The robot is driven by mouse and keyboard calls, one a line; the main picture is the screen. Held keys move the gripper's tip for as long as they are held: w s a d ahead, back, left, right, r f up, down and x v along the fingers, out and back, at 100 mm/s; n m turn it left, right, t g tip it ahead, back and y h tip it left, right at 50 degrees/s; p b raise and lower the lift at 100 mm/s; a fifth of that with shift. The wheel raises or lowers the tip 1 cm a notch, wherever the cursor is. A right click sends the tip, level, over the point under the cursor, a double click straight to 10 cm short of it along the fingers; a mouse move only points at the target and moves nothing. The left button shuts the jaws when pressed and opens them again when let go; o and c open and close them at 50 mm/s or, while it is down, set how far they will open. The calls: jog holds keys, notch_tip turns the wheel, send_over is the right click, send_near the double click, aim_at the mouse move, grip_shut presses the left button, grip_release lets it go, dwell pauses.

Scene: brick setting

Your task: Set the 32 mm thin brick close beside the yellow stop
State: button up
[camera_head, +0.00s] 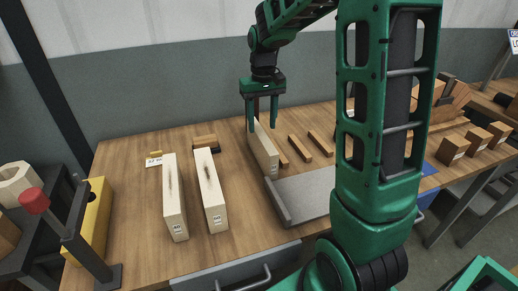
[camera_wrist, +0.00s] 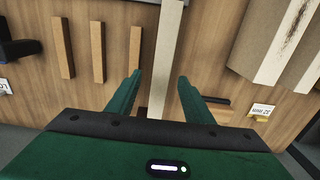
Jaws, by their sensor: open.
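A thin pale brick (camera_head: 263,152) stands on its long edge on the bench, just left of the grey tray. It is narrower than the two pale bricks to its left; I cannot read a size on it. My gripper (camera_head: 262,126) is open above its far end, pointing down. In the wrist view the thin brick (camera_wrist: 166,50) runs between the two spread fingers (camera_wrist: 160,77), with a gap on each side. A small yellow piece (camera_head: 158,152), which looks like the yellow stop, sits at the back left by a white card; it also shows in the wrist view (camera_wrist: 261,118).
Two thicker pale bricks (camera_head: 174,200) (camera_head: 211,193) stand between the yellow piece and the thin brick. Thin brown strips (camera_head: 300,148) lie right of the gripper. The grey tray (camera_head: 300,196) is in front. Bare wood lies around the card (camera_head: 153,161).

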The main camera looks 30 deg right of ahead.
aim_at(261, 134)
jog(key=shift+w+a+f, duration=0.1)
jog(key=shift+f, duration=2.6)
grip_shut()
